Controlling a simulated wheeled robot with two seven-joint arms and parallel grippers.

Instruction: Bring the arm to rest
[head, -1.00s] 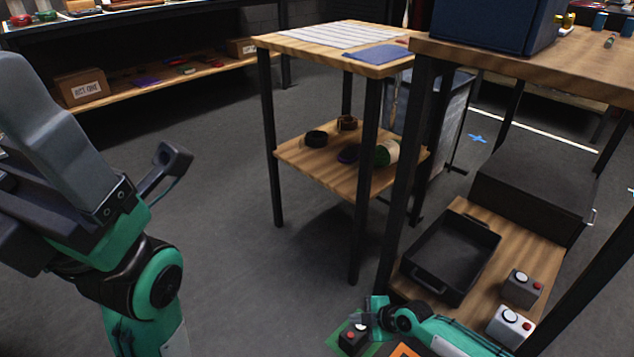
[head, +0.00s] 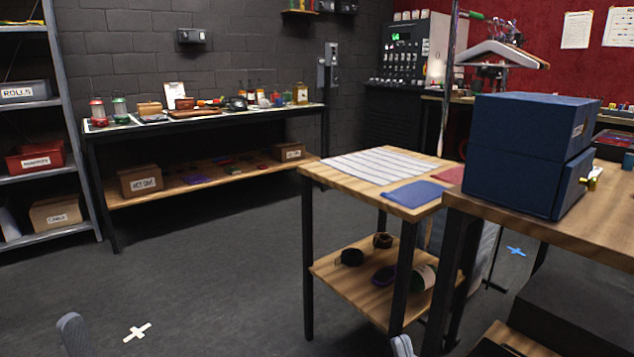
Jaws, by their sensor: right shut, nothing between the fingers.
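My right gripper (head: 402,346) just enters at the bottom edge, right of the middle, below the small wooden side table. Only a small grey tip of it shows; it is shut and empty. The rest of my right arm is below the picture. A grey rounded part of mine also shows at the bottom left, and my left gripper cannot be made out.
A wooden side table (head: 345,183) with a lower shelf stands right of the middle. A blue box (head: 515,150) sits on the taller table (head: 600,228) at the right. A long bench (head: 110,129) runs along the back wall. Open floor (head: 220,270) lies at the left.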

